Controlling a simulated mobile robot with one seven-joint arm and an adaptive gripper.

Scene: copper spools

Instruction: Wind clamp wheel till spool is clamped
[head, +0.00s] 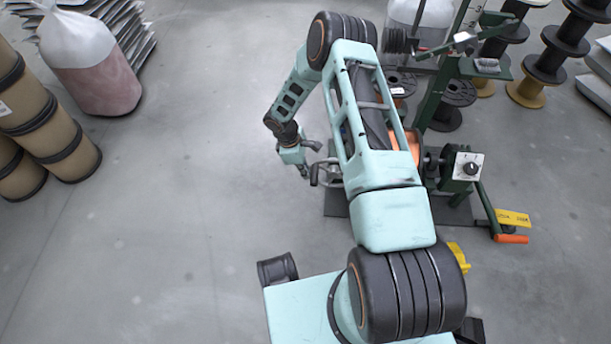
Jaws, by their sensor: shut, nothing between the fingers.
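A grey metal wheel (315,174), seen nearly edge-on, stands at the left side of the green winding machine (432,102); it looks like the clamp wheel. My gripper (305,172) is shut and empty, just left of this wheel. I cannot tell whether its fingertips touch the rim. A copper-orange spool (414,147) sits in the machine, mostly hidden behind my arm. How tightly the spool is held does not show. The wheel's shaft is also partly hidden.
Dark spools (553,55) stand at the back right. Brown drums (30,110) and a wrapped pink bag (95,75) are at the left. The left-centre floor is clear.

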